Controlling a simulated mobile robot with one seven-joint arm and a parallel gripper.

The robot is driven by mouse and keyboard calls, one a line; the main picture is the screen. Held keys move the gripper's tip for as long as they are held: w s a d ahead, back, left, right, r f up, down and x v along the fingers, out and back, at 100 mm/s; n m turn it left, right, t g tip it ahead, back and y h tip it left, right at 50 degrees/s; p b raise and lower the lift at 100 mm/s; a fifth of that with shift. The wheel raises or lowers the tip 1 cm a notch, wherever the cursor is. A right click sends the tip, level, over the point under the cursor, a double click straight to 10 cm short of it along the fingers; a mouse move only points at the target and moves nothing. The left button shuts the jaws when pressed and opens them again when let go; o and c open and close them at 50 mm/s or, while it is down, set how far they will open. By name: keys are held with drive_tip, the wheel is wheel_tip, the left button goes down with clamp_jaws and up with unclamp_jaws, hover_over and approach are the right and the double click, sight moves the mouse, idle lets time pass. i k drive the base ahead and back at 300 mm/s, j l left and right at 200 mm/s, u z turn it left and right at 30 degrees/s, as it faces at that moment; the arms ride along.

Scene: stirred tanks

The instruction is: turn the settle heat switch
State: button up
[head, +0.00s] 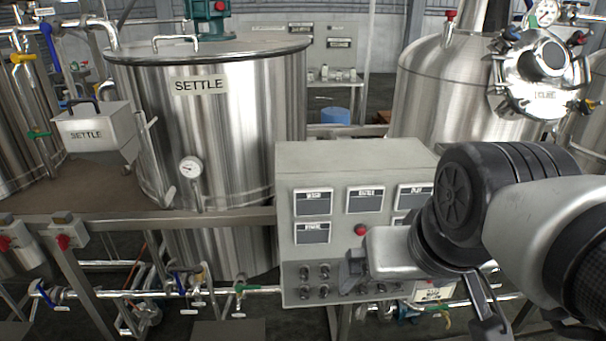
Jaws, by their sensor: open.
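A grey control box (355,155) stands in the middle of the head view. Several small dark switches (314,281) sit in rows on its lower front. Their labels are too small to read, so I cannot tell which is the settle heat switch. My gripper (362,275) reaches in from the right at the lower middle of the box front. It is open and covers part of the switch rows. I cannot tell whether it touches a switch. The steel tank marked SETTLE (225,120) stands behind and to the left of the box, with a round dial gauge (190,168) on its front.
Dark display plates (313,202) and a red button (361,230) are on the upper panel. A grey box marked SETTLE (95,130) stands at left. A second steel tank (440,85) is behind my arm. Pipes with valves (180,292) run low in front.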

sight(323, 290)
drive_tip(key=i+j+u, duration=0.1)
drive_tip(key=i+l, duration=0.1)
drive_tip(key=l, duration=0.65)
drive_tip(key=l+u, duration=0.15)
drive_tip(key=l, duration=0.6)
drive_tip(key=i, duration=0.05)
